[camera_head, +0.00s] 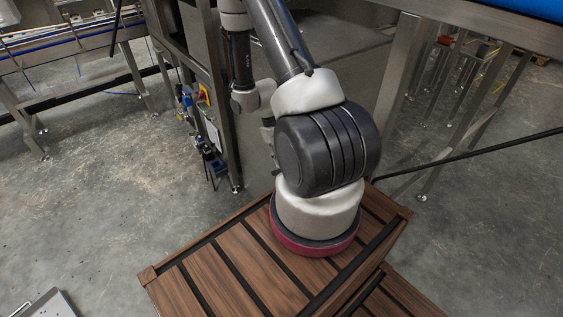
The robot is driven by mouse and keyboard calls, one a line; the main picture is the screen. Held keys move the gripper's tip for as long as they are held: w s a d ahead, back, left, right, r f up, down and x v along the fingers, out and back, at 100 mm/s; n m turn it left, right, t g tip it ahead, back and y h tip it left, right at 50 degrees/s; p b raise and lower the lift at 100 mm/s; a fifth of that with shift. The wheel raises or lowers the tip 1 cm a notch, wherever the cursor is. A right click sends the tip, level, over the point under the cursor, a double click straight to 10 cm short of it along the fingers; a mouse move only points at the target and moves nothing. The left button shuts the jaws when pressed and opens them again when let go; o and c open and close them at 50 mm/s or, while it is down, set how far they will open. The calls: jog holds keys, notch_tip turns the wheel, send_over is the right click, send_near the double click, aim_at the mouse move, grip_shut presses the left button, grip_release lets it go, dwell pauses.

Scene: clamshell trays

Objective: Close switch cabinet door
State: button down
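A tall grey metal cabinet (187,35) stands behind my arm, left of the picture's middle. A red and yellow switch (203,94) is on its narrow side. My arm covers part of the cabinet's right side, and I cannot tell how far its door stands open. My wrist hangs close in front of the cabinet in this view; whether it touches is unclear. My gripper does not show; it seems hidden behind my arm.
A steel conveyor frame (75,38) with blue edging is at the upper left. A steel table leg (397,70) stands to the right of my arm, with a thin black bar (480,152) nearby. Bare concrete floor (100,185) lies open at the left.

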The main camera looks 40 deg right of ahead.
jog(key=shift+w+d, duration=0.15)
jog(key=shift+d, duration=0.15)
jog(key=c, duration=1.5)
grip_release()
jog(key=shift+r, duration=0.1)
jog(key=v, duration=1.1)
jog(key=shift+w+a+r, duration=0.1)
jog(key=shift+w+r, duration=0.05)
jog(key=shift+r, duration=0.25)
jog(key=shift+a, duration=0.1)
